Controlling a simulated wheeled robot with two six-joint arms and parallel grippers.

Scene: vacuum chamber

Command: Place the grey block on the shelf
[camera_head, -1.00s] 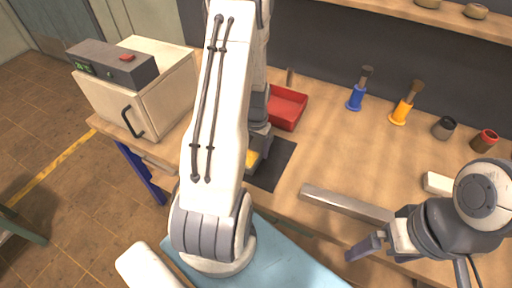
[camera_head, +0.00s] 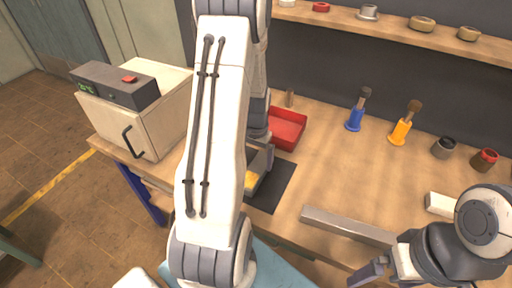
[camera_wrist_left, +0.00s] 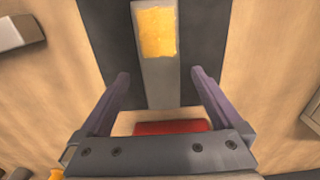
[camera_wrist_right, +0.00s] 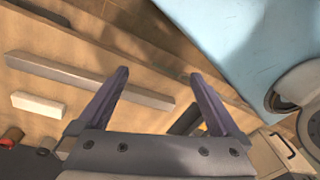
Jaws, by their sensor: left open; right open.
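The grey block (camera_head: 255,182) has a yellow patch on top and lies on a dark mat (camera_head: 276,184) on the workbench, partly hidden behind my left arm. It also shows in the left wrist view (camera_wrist_left: 160,80). My left gripper (camera_wrist_left: 160,76) is open, with a finger on each side of the block and a gap to both. In the head view its jaws are mostly hidden by the arm. My right gripper (camera_head: 368,273) is open and empty near the bench's front edge. The wooden shelf (camera_head: 385,30) runs along the back wall above the bench.
A red tray (camera_head: 287,128) lies behind the mat. A long grey bar (camera_head: 345,226) lies near the front edge, and a white block (camera_head: 440,204) is to its right. Blue (camera_head: 354,120) and orange (camera_head: 399,132) brushes stand further back. A boxy oven (camera_head: 140,108) stands at left.

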